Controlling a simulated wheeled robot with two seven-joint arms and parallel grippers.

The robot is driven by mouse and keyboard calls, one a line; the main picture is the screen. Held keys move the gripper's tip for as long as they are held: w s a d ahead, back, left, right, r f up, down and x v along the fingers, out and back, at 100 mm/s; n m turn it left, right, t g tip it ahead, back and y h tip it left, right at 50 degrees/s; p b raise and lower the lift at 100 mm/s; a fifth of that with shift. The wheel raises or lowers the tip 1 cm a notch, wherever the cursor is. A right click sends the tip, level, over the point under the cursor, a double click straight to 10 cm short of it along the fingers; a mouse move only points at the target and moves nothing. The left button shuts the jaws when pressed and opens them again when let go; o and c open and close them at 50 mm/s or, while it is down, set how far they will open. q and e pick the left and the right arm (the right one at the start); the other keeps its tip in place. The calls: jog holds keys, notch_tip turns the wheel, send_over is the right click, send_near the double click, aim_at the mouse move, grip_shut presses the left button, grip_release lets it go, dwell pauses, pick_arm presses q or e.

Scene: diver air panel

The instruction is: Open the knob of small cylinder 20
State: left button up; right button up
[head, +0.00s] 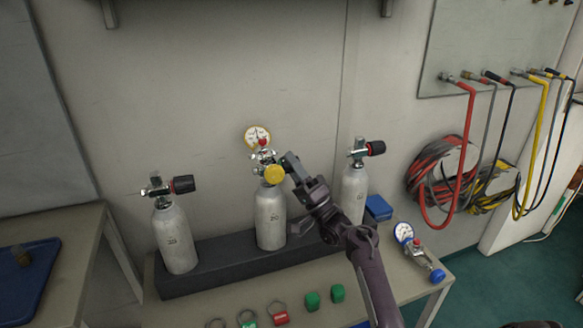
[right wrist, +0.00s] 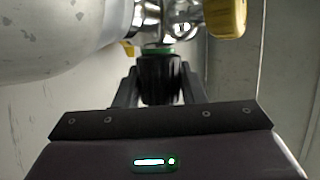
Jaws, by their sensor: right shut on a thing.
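Three small silver cylinders stand in a row in a dark rack. My right gripper (head: 289,163) is at the right side of this valve. In the right wrist view its fingers are shut on the black knob (right wrist: 160,77). The knob's turn position cannot be told. My left gripper is not in view.
The left cylinder (head: 174,238) and right cylinder (head: 353,195) have black knobs facing right. Rings, tags and green caps (head: 312,301) lie along the table front. A loose gauge (head: 404,233) lies at the right. Coloured hoses (head: 466,150) hang on the wall.

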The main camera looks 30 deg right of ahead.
jog(key=o, duration=1)
jog(key=shift+s+f, duration=0.1)
jog(key=shift+f, duration=0.1)
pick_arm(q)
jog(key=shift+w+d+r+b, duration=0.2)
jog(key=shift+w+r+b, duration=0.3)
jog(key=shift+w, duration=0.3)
pick_arm(e)
jog(key=v, duration=0.7)
jog(key=shift+s+d, duration=0.1)
jog(key=shift+s, duration=0.05)
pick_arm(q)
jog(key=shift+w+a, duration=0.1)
